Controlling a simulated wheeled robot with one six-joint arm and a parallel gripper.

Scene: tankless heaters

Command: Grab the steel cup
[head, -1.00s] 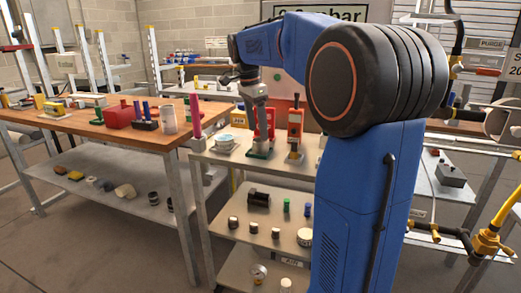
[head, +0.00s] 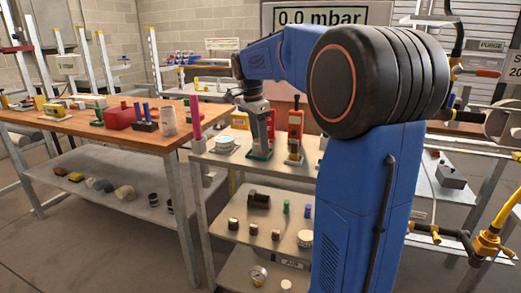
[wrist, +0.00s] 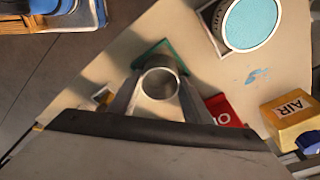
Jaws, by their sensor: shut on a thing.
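The steel cup (wrist: 160,84) stands upright in the wrist view, its round open mouth facing the camera. It is on or just above a green-edged square mat (wrist: 148,50) on the cream cart top. My gripper (wrist: 159,90) has one finger on each side of the cup and is shut on it. In the head view my gripper (head: 257,122) points down at the cart top, over the green mat (head: 260,156). There the cup cannot be told clearly from the fingers.
A red thing with white lettering (wrist: 222,110) lies close to the right finger. A yellow AIR box (wrist: 292,115) and a round turquoise-topped item (wrist: 250,24) are on the right. In the head view an orange-red upright tool (head: 295,130) stands right of my gripper.

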